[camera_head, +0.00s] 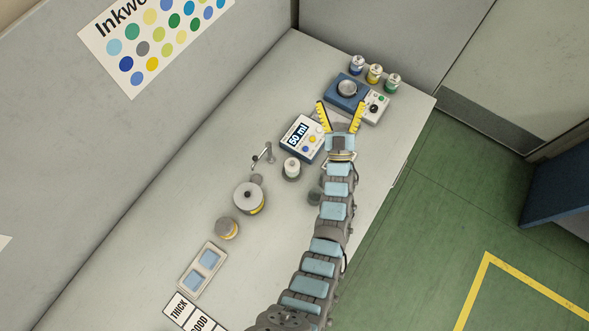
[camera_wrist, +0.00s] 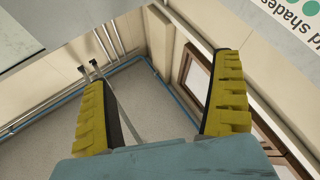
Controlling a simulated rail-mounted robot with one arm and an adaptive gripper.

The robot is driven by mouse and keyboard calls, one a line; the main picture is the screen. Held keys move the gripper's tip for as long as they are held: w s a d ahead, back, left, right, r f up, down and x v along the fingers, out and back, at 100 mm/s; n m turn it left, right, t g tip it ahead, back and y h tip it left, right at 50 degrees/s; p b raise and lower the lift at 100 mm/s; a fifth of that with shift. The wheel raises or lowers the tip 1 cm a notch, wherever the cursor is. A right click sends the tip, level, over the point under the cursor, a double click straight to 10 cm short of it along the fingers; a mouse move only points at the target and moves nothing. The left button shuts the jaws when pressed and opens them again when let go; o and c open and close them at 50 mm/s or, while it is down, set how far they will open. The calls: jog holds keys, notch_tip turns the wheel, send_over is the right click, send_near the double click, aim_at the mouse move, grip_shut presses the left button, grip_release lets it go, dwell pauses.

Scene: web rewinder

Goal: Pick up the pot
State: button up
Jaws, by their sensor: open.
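A grey-lidded pot with a yellow band (camera_head: 249,198) stands upright on the bench, left of my arm. A smaller, tan-topped pot (camera_head: 227,229) stands in front of it. A small white-topped container (camera_head: 292,169) stands on a dark round base nearer my arm. I cannot tell which of these the task's pot is. My gripper (camera_head: 341,104) is open and empty above the bench's far part, well away from the lidded pot. In the wrist view, the yellow fingers of my gripper (camera_wrist: 162,75) are spread, with only walls and floor between them.
A white tray (camera_head: 202,269) and a word card (camera_head: 191,312) lie at the near end. The bench (camera_head: 170,226) is bare along the wall.

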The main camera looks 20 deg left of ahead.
jog(key=w+d+f+m+g+h+b, duration=0.1)
jog(key=w+d+f+m+g+h, duration=0.25)
jog(key=w, duration=0.65)
jog(key=w+d+f+m+g+h+b, duration=0.1)
jog(key=w+d+f+g+h, duration=0.15)
jog(key=w+f+h, duration=0.6)
jog(key=m+g+y+b, duration=0.3)
jog(key=m+g, duration=0.3)
jog(key=g, duration=1)
send_over(293, 163)
notch_tip(293, 163, down, 6)
jog(key=f+b, duration=0.1)
jog(key=f, duration=0.2)
jog(key=f+b, duration=0.1)
jog(key=f, duration=0.2)
jog(key=f+b, duration=0.1)
jog(key=f, duration=0.3)
jog(key=shift+s+a, duration=0.15)
jog(key=shift+s, duration=0.1)
jog(key=shift+w+f, duration=0.15)
jog(key=shift+f, duration=0.95)
jog(key=shift+w+f, duration=0.15)
jog(key=shift+f, duration=0.9)
jog(key=shift+f+p, duration=0.3)
jog(key=shift+f, duration=1.15)
